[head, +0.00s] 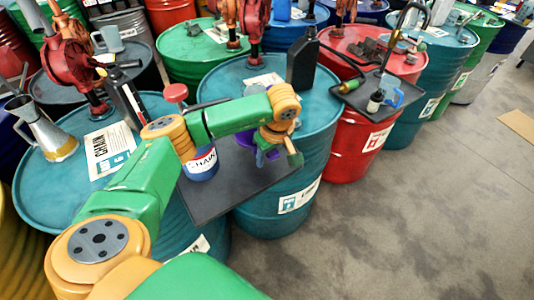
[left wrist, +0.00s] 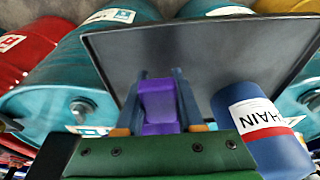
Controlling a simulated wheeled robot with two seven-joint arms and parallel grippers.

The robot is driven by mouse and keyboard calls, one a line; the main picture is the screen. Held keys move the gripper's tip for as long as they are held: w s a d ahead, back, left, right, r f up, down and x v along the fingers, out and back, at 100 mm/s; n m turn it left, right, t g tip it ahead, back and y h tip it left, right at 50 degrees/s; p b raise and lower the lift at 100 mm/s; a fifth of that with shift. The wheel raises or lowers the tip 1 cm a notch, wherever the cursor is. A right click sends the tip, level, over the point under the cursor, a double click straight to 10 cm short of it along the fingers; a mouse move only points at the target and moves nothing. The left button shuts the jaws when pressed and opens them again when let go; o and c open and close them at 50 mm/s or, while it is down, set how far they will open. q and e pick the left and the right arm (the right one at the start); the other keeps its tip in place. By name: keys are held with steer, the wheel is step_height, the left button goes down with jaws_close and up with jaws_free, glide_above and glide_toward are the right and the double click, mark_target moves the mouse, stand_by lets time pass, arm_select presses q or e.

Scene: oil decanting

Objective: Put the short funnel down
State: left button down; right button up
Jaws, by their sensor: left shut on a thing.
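The short funnel, which I take to be the purple thing (left wrist: 158,108), is between the fingers of my left gripper (left wrist: 158,118) in the left wrist view. The gripper is shut on it. In the head view my left gripper (head: 270,154) is over the right part of a dark flat tray (head: 212,202), and only bits of purple show around it. Whether the funnel touches the tray I cannot tell. My right gripper is not in view.
A blue can labelled CHAIN (head: 202,164) stands on the tray, left of the gripper; it also shows in the left wrist view (left wrist: 272,145). A black bottle (head: 301,62) stands behind on a teal drum (head: 228,82). The tray's front is bare.

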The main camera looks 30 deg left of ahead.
arm_select(q)
steer(key=shift+f, duration=0.45)
steer(key=c, duration=0.5)
jaws_free()
steer(key=shift+b, duration=0.3)
